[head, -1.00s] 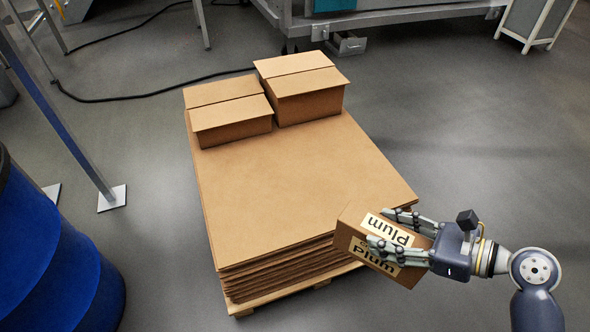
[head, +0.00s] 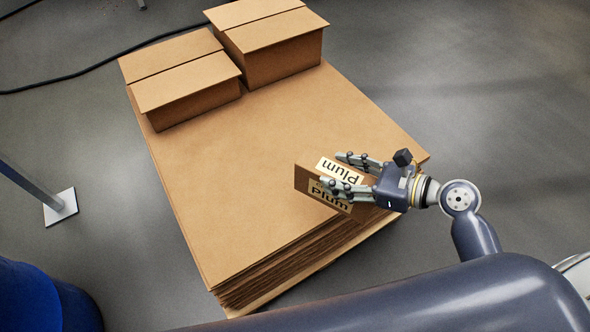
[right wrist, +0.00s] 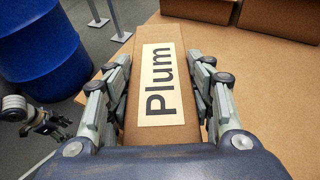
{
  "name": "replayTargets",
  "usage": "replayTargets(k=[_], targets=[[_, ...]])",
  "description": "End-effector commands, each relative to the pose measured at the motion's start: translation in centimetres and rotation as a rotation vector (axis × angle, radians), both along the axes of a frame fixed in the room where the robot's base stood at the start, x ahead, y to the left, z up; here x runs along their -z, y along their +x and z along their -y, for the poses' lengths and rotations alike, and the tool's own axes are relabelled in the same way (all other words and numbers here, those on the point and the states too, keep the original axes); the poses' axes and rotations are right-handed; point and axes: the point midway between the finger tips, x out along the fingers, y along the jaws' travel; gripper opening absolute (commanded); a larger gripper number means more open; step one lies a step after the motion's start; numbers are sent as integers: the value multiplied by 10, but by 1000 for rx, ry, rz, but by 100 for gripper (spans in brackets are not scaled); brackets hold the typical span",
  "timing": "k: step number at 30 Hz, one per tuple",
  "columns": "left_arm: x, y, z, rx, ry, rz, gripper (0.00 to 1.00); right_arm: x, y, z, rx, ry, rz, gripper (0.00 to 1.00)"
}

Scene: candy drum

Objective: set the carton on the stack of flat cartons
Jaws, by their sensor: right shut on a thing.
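The carton (head: 304,180), a small brown box with "Plum" labels, is held in my right gripper (head: 334,170) over the front right part of the stack of flat cartons (head: 215,190). The gripper's fingers lie along two sides of the carton. In the right wrist view the carton (right wrist: 161,50) is between the fingers (right wrist: 163,75), its label facing the camera. Whether its underside touches the stack is hidden. My left gripper (right wrist: 45,120) appears small at the left of the right wrist view; its jaws are unclear. It is out of the head view.
Two larger closed brown boxes, the left one (head: 195,100) and the right one (head: 275,55), stand at the back of the stack. The stack's middle and front are bare. A blue drum (head: 40,300) stands at lower left, near a post with a white foot plate (head: 60,207).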

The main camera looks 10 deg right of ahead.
Motion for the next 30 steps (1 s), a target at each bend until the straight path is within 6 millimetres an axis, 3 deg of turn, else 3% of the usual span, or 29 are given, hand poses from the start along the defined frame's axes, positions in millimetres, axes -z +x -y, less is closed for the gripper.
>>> replayTargets(k=[1, 3, 9, 12, 20, 30], targets=[[13, 11, 1, -2, -2, 12, 60, 29, 1, -1, 9, 0, 1, 0], [13, 22, 3, -4, -3, 21, 60, 51, 2, -1, 24, -1, 1, 0], [7, 46, 6, -9, -5, 41, 60, 103, 5, -3, 59, -5, 3, 0], [3, 52, 7, -10, -5, 47, 60, 119, 5, -3, 72, -9, 5, 0], [-10, 60, 8, -12, -6, 56, 60, 132, 15, -4, 84, -11, 10, 0], [-50, 74, 10, -16, -9, 81, 60, 137, 77, -5, 84, -10, 13, 0]])
